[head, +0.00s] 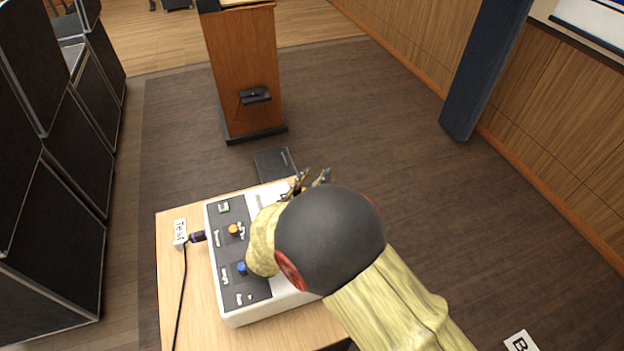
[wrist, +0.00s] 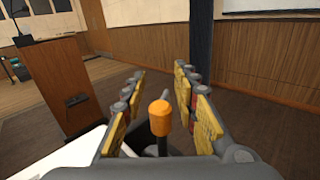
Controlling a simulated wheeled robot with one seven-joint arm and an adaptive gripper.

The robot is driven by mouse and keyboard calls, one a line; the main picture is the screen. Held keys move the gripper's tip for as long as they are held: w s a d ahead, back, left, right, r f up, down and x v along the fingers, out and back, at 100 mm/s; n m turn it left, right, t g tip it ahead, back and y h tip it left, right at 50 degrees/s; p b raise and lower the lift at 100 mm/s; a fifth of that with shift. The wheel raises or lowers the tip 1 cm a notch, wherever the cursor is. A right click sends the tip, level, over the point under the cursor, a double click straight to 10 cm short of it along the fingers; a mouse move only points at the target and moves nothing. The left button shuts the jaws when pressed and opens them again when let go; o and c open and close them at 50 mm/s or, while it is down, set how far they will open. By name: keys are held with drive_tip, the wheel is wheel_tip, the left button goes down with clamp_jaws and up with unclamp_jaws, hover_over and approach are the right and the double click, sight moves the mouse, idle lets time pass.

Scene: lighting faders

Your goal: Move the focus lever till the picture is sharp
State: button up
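A white console with a dark panel (head: 229,290) sits on the wooden table, partly hidden by my arm. An orange knob (head: 233,229) and a blue knob (head: 241,267) show on its panel. My gripper (head: 312,178) is over the console's far right part. In the wrist view my gripper (wrist: 160,78) is open, with an orange-tipped lever (wrist: 160,118) between its fingers and a visible gap on each side. I cannot read a label showing this is the focus lever. A white screen edge (head: 597,20) shows at top right; no picture sharpness can be judged.
A wooden lectern (head: 245,70) stands beyond the table, with a dark flat box (head: 275,165) on the floor before it. Black cases (head: 55,200) stand at left. Floor at right is mostly clear.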

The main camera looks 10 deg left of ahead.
drive_tip(key=shift+c, duration=1.2)
clamp_jaws()
